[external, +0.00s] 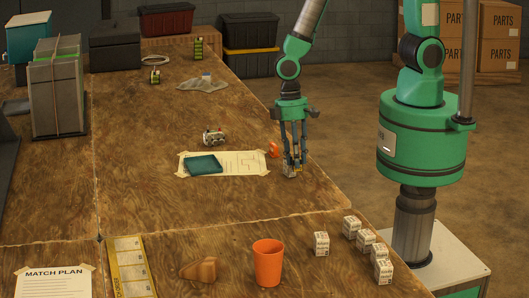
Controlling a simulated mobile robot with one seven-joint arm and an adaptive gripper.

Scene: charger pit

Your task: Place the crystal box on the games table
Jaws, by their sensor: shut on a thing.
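My gripper (292,162) points down at the right edge of the wooden table (150,205), with its fingers shut on a small pale thing (291,172). The fingers hide most of it, so I cannot tell for sure that it is the crystal box. It is low, at or just above the tabletop; I cannot tell whether it touches. No other thing is clearly marked as the crystal box or the games table.
An orange clip-like part (273,149) stands just left of my gripper. A paper sheet with a teal booklet (204,165) lies further left. An orange cup (268,263) and several small printed boxes (321,244) stand in front. The table's left middle is clear.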

